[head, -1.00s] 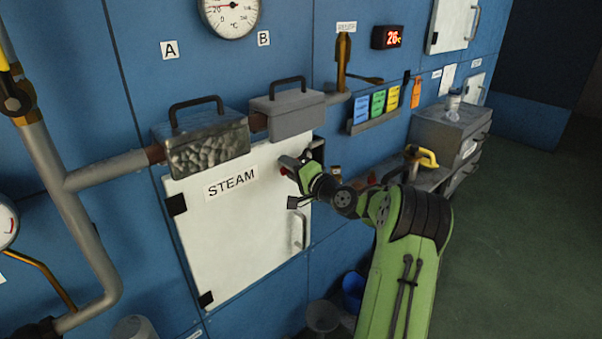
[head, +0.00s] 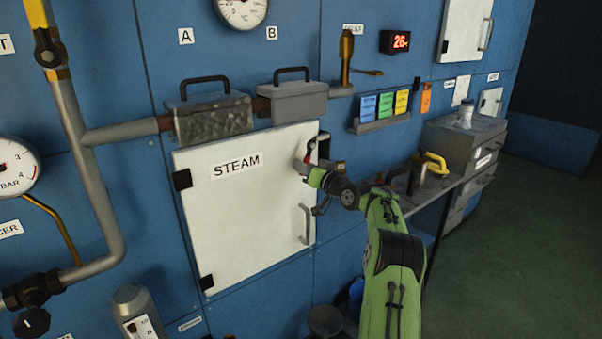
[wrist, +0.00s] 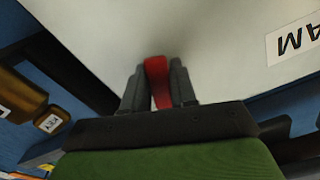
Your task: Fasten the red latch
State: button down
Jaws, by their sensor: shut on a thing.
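The red latch (head: 308,158) is at the upper right edge of the white STEAM door (head: 240,235), mostly hidden by my gripper in the head view. In the wrist view the red latch (wrist: 158,82) stands between the two dark fingers, in front of the white door (wrist: 190,30). My gripper (head: 307,167) is shut on it; the fingers show on both sides of it in the wrist view (wrist: 158,88). The door lies flat in its place on the blue wall, its grey handle (head: 306,225) below the latch.
A grey metal box (head: 210,120) and a smoother grey box (head: 293,103) sit on the pipe above the door. A shelf with a yellow-handled item (head: 435,163) is to the right of my arm. Pipes and a gauge (head: 15,165) are at left. The floor at right is clear.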

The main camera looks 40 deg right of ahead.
jog(key=shift+d+f+n+p, duration=0.15)
jog(key=shift+d+n, duration=0.45)
jog(key=shift+n, duration=0.45)
jog(key=shift+d+f+n+p, duration=0.15)
jog(key=shift+d+n, duration=0.45)
jog(key=shift+n, duration=0.45)
jog(key=shift+r, duration=0.1)
jog(key=c, duration=1)
grip_release()
jog(key=s, duration=0.5)
jog(key=s+b, duration=0.1)
jog(key=s, duration=0.9)
jog(key=shift+s+d, duration=0.25)
jog(key=shift+s, duration=0.1)
